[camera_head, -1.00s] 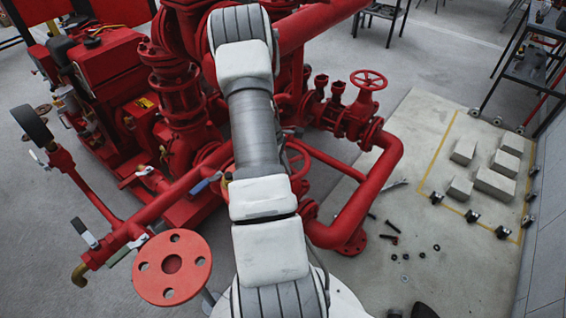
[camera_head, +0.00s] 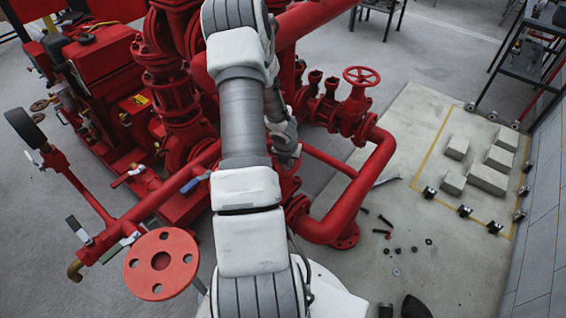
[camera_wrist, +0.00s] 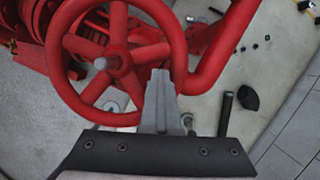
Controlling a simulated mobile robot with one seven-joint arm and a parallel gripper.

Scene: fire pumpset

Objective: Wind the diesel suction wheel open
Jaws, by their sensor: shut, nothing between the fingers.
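A red spoked handwheel (camera_wrist: 117,62) fills the left and middle of the wrist view. Its hub is at the centre, and the view shows no label on it. My gripper (camera_wrist: 160,74) is shut and empty. Its grey fingers overlap the wheel's lower right rim in the picture; I cannot tell whether they touch it. In the head view my arm covers the gripper and most of the area behind it. Another red handwheel (camera_head: 361,76) stands uncovered on the valve to the right of my arm.
A thick red elbow pipe (camera_head: 378,165) runs just right of my arm. A red flange disc (camera_head: 160,262) is at the lower left. Grey blocks (camera_head: 488,178) and loose bolts lie on the pale floor slab (camera_head: 420,130), which has clear room between them.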

